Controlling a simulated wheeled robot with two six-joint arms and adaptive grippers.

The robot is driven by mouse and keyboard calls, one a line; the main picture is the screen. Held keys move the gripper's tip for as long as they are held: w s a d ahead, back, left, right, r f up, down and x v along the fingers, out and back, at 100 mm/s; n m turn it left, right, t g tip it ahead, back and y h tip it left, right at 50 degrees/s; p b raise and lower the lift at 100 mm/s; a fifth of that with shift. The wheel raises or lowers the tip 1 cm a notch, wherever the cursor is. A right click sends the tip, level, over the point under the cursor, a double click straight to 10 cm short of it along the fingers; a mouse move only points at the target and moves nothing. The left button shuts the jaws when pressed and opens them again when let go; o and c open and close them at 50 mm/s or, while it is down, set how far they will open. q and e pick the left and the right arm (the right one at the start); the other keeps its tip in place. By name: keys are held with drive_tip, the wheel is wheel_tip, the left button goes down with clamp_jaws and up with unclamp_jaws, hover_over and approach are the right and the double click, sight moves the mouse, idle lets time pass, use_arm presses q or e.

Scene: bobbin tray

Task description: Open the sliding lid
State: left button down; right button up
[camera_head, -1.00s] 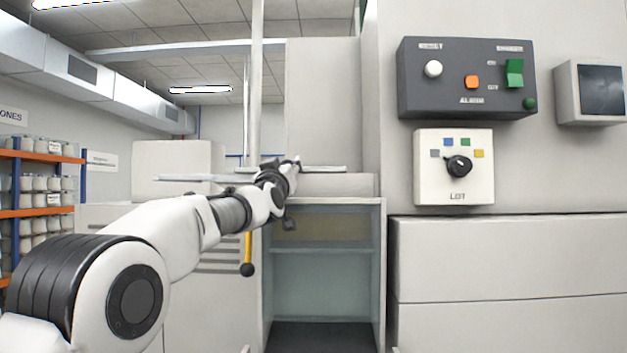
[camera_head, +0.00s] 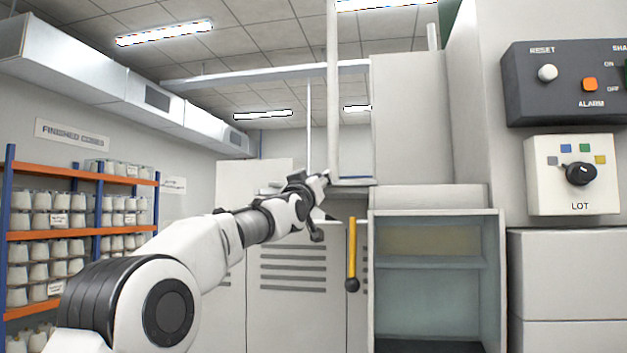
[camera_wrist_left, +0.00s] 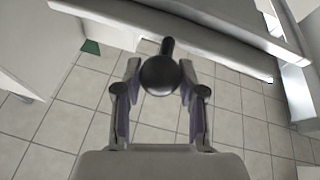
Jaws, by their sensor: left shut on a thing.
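My left gripper (camera_head: 325,178) reaches in from the left to the pale machine housing, by the foot of a white upright. In the left wrist view its two fingers (camera_wrist_left: 159,92) are closed on either side of a dark round knob (camera_wrist_left: 159,76). The knob has a short dark stem pointing to a pale panel edge (camera_wrist_left: 215,48). I cannot tell for certain whether this panel is the sliding lid. The knob is not clear in the head view, where the gripper covers that spot. My right gripper is not in view.
A yellow lever with a black ball end (camera_head: 352,284) hangs below and right of the gripper. An open shelved cabinet (camera_head: 492,285) stands to its right. A LOT selector box (camera_head: 545,180) and an alarm panel (camera_head: 525,85) are farther right. Cone racks (camera_head: 85,233) stand left.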

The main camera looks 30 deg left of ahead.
use_arm(q)
drive_tip(key=c, duration=0.7)
unclamp_jaws()
drive_tip(key=shift+w+f, duration=0.1)
drive_tip(key=shift+w+a+f, duration=0.1)
drive_tip(key=shift+w+a, duration=0.1)
drive_tip(key=shift+w, duration=0.05)
drive_tip(key=shift+s+d, duration=0.15)
drive_tip(key=shift+s, duration=0.25)
drive_tip(key=v, duration=1.1)
drive_tip(key=shift+s+f, duration=0.1)
drive_tip(key=shift+f, duration=0.1)
